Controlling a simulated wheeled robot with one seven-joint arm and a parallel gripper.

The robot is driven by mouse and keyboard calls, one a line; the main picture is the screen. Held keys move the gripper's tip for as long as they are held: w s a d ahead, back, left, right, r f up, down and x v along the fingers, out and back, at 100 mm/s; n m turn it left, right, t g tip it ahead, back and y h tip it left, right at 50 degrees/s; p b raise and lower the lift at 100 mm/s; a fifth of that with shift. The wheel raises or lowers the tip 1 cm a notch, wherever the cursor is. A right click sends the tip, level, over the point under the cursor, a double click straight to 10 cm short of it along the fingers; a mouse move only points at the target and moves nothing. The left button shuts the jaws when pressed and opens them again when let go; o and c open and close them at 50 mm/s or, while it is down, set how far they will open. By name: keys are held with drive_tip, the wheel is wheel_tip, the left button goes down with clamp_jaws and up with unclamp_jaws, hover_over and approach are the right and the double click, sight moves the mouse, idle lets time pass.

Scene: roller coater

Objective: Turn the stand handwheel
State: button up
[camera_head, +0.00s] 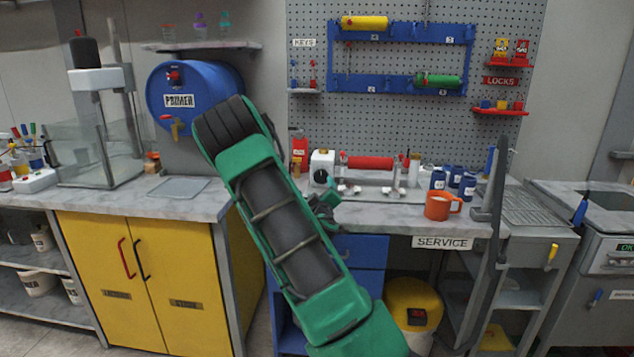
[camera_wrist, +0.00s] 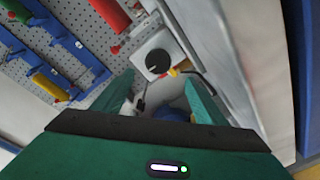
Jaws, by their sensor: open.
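A white box with a round black knob (camera_head: 320,176) stands at the left end of the roller stand, on the counter behind my arm. The black knob (camera_wrist: 158,63) also shows in the wrist view, beyond my fingertips. A small red and yellow part (camera_wrist: 174,72) is beside it. I cannot tell which part is the stand handwheel. The red roller (camera_head: 370,162) lies level to the right of the box. My gripper (camera_wrist: 163,92) is open, its two green fingers apart with no object seen gripped. In the head view, my arm partly hides the gripper.
An orange mug (camera_head: 440,206) and several blue jars (camera_head: 456,180) stand right of the roller. A blue PRIMER drum (camera_head: 190,88) is at the left. A blue rack (camera_head: 395,85) hangs on the pegboard above. A tall grey post (camera_head: 491,195) rises at the right.

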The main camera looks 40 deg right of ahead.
sight(321, 178)
drive_tip(key=x, duration=1)
drive_tip(key=shift+s+d, duration=0.15)
drive_tip(key=shift+d, duration=0.05)
drive_tip(key=c, duration=1)
